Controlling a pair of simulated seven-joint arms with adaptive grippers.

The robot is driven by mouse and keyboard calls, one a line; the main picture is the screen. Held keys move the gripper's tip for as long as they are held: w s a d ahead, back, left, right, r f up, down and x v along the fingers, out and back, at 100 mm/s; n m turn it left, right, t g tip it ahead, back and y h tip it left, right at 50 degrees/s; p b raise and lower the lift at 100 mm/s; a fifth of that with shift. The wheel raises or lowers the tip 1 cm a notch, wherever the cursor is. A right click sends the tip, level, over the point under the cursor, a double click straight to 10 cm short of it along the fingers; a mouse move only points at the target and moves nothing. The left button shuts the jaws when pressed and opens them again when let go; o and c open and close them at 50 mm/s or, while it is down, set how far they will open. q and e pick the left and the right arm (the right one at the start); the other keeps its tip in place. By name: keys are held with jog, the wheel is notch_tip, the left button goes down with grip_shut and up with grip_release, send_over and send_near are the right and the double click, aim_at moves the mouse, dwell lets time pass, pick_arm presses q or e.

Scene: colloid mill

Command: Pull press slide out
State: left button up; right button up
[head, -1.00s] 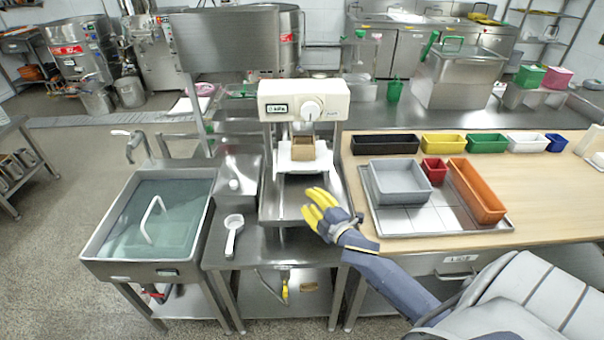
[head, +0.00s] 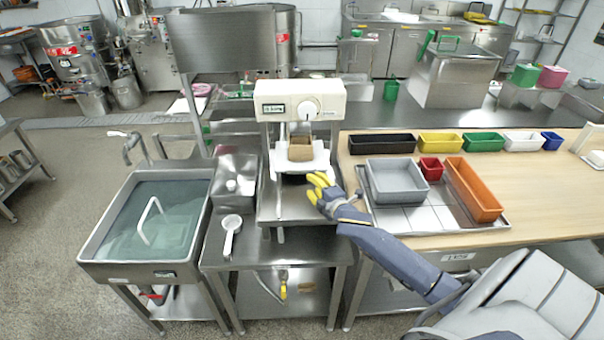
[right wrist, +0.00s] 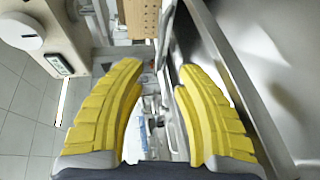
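The press (head: 300,104) is a cream-topped machine with a dial, on the steel table. Its white slide (head: 301,164) sits under the head and carries a brown wooden box (head: 300,148). My right gripper (head: 316,184), with yellow fingers, is just in front and to the right of the slide. In the right wrist view the two fingers (right wrist: 152,80) are spread apart, with nothing clearly between them. The wooden box also shows at the top of that view (right wrist: 139,18). Whether the fingers touch the slide cannot be told. My left gripper is not in view.
A white scoop-like tool (head: 231,228) lies on the steel table. To the right, a tray (head: 420,216) holds grey, red and orange bins. Several coloured bins line the wooden table's back.

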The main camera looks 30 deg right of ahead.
aim_at(303, 173)
jog(key=x, duration=0.9)
jog(key=shift+w, duration=0.3)
jog(key=shift+o, duration=0.5)
grip_shut()
